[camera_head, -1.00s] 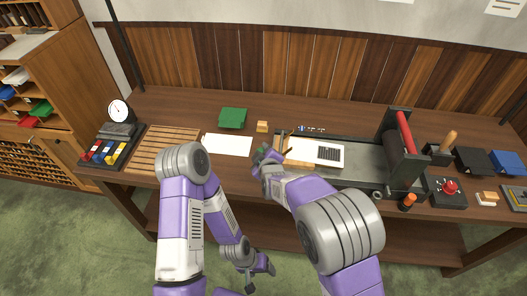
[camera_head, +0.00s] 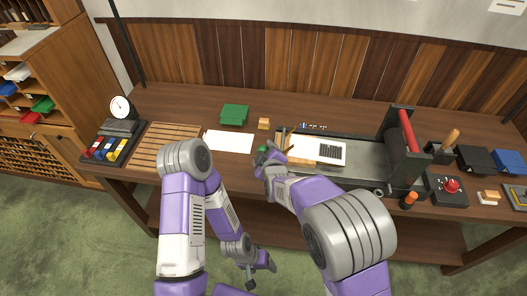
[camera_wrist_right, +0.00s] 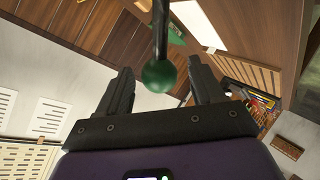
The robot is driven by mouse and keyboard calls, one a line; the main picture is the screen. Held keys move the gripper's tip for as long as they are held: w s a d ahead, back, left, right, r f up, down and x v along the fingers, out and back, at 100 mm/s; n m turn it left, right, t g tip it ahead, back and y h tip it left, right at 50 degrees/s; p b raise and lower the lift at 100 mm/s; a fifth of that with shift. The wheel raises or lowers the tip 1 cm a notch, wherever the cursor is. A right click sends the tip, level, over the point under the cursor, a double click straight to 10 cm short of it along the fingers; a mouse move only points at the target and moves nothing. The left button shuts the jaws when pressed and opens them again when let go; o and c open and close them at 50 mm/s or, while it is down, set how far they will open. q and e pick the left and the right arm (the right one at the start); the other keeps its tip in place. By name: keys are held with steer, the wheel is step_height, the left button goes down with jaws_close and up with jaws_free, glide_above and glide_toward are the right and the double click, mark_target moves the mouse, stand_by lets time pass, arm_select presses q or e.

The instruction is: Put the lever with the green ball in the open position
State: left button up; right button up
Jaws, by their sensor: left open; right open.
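The lever's green ball (camera_wrist_right: 158,75) sits at the end of a dark rod (camera_wrist_right: 160,30) in the right wrist view. It lies between the spread fingers of my right gripper (camera_wrist_right: 160,68), with a visible gap on each side. In the head view the ball (camera_head: 263,148) shows small at the tip of my right gripper (camera_head: 264,157), by the left end of the press bed; the lever's rod is mostly hidden there. My left gripper (camera_head: 261,273) is open and empty, low in front of the bench.
A red-button box (camera_head: 447,187) sits at the right.

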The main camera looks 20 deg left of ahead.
steer(key=v, duration=0.5)
steer(key=shift+s+d, duration=0.1)
steer(key=shift+s, duration=0.1)
steer(key=s+d+f+m+g+h, duration=0.2)
steer(key=d+f+m, duration=0.2)
steer(key=d+f, duration=0.45)
steer(key=s+d+f+m+g+h, duration=0.1)
steer(key=d+f+m+g, duration=0.15)
steer(key=d+f, duration=0.6)
steer(key=s+d+f+m+g, duration=0.3)
steer(key=s+f+m, duration=0.2)
steer(key=s, duration=0.4)
steer(key=s+d+f+m+g+y, duration=0.1)
steer(key=s+d+f+m+g, duration=0.2)
steer(key=s+f+m, duration=0.3)
steer(key=s+d+f, duration=0.1)
steer(key=s+f, duration=0.1)
steer(key=s, duration=0.2)
steer(key=shift+w, duration=0.1)
